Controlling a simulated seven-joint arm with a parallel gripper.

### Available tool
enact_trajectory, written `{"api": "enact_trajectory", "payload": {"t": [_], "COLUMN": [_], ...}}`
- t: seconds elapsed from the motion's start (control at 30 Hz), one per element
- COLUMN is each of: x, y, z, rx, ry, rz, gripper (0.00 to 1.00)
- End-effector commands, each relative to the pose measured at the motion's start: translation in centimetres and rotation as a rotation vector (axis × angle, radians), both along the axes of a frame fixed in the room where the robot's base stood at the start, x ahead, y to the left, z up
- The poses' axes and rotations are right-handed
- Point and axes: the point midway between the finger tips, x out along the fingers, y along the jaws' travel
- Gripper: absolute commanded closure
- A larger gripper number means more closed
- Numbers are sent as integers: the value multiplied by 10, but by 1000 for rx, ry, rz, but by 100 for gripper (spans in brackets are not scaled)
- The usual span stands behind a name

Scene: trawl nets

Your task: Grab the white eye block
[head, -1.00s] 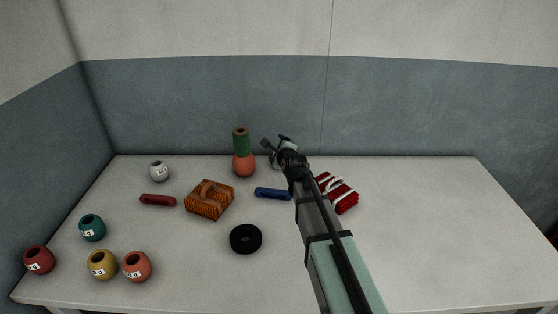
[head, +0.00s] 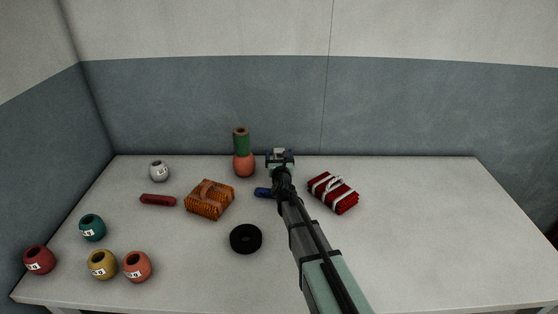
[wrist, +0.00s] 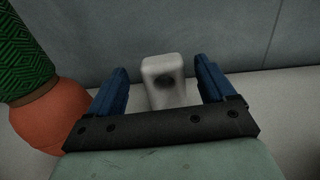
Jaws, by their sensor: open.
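The white eye block (wrist: 163,72) is a pale upright block with rounded top corners and a dark round hole in its face. In the wrist view it stands between the two blue fingers of my gripper (wrist: 162,82), with a visible gap to each finger. My gripper is open, and its dark palm bar hides the block's lower end. In the head view my gripper (head: 280,156) is at the table's back, right of the green-and-orange float stack, and my arm mostly hides the block.
The orange float with green top (head: 243,164) stands close left of my gripper. A blue cylinder (head: 262,192) lies partly behind my arm. A red roped bundle (head: 333,193) lies to the right. An orange-brown bundle (head: 209,199) and black ring (head: 245,239) lie left. The table's right side is clear.

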Motion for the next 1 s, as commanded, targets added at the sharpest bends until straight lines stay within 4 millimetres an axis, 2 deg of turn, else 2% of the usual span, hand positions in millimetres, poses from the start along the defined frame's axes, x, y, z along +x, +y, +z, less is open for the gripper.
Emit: {"api": "enact_trajectory", "payload": {"t": [0.4, 0.67, 1.0], "x": [48, 49, 49], "y": [1, 1, 2], "z": [0, 0, 0], "rx": [-2, -2, -2], "ry": [1, 1, 1], "rz": [-1, 0, 0], "gripper": [17, 17, 50]}}
